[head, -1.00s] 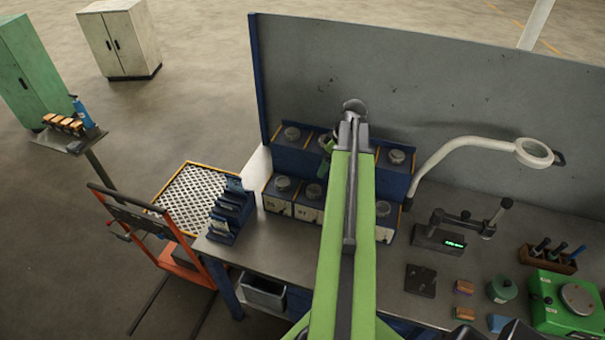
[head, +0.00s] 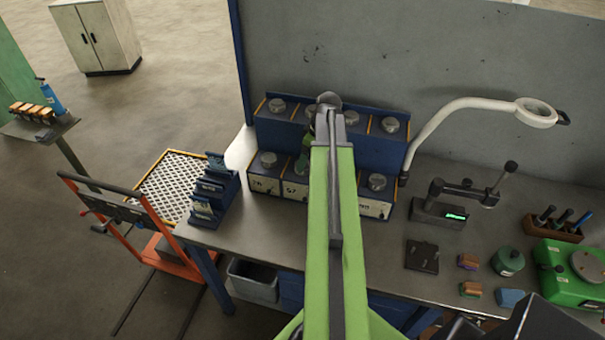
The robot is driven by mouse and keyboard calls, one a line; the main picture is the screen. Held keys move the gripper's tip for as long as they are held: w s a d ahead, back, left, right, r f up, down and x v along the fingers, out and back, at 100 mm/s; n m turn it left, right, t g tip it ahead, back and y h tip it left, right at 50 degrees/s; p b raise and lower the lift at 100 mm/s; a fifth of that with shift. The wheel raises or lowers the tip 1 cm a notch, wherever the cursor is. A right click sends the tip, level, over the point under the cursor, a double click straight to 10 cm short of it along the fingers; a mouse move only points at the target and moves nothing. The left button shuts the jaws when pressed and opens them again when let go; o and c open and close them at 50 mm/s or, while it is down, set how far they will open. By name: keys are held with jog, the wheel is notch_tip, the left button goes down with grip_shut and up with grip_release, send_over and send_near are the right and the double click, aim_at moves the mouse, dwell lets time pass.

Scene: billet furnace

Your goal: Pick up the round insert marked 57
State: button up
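A blue two-tier rack (head: 383,152) stands on the bench against the grey back panel. Each tier has a row of bins with round grey metal inserts. In the lower row, the front label (head: 291,190) of the second bin from the left appears to read 57. Its insert is mostly hidden behind my gripper. My gripper (head: 302,163) hangs beyond the end of my green arm, small and partly hidden, over or in front of that bin. I cannot tell whether its fingers are open, or whether they touch the insert. The lower-left bin's insert (head: 268,159) shows clearly.
A blue file holder (head: 212,190) stands at the bench's left end. A white magnifier lamp (head: 450,107) arches right of the rack. A gauge stand (head: 462,198) and a dark plate (head: 422,255) lie to the right. An orange trolley (head: 172,258) stands left of the bench.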

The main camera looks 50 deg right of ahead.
jog(key=b+x, duration=0.5)
jog(key=shift+w+f, duration=0.2)
jog(key=shift+r, duration=0.2)
jog(key=shift+c, duration=0.4)
grip_shut()
